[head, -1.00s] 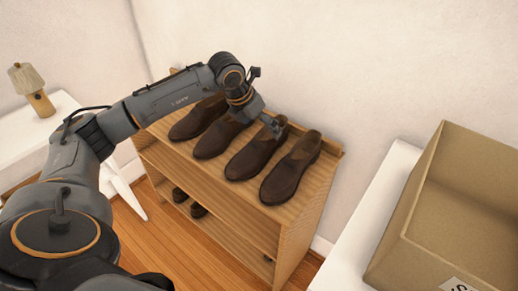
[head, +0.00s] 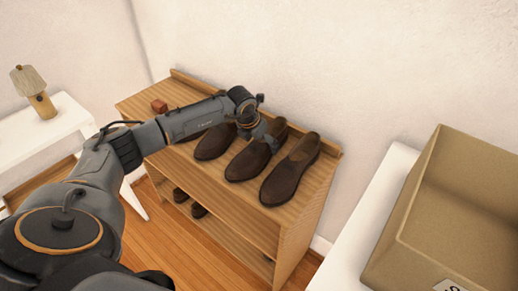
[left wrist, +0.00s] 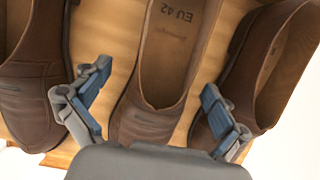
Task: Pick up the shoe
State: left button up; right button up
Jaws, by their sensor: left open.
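Several brown leather shoes stand in a row on top of the wooden shoe rack. My left gripper (head: 270,136) is open, low over the second shoe from the right (head: 249,160). In the left wrist view, its two blue-padded fingers (left wrist: 154,104) are spread on either side of the middle shoe (left wrist: 145,126), whose insole reads EU 42. I cannot tell whether the fingers touch it. The rightmost shoe (head: 288,172) stands beside it. Another shoe (head: 213,144) is to the left, and my arm partly hides the shoe farthest left. My right gripper is out of view.
The wooden rack (head: 316,195) stands against the wall, with darker shoes on its lower shelf (head: 180,195). A small reddish-brown block (head: 159,106) lies on its top left. A cardboard box (head: 440,225) sits on a white table at right.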

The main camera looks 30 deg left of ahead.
pick_arm(q)
jog(key=shift+x, duration=0.95)
jog(key=shift+c, duration=0.4)
jog(key=c, duration=1.5)
jog(key=shift+r, duration=0.2)
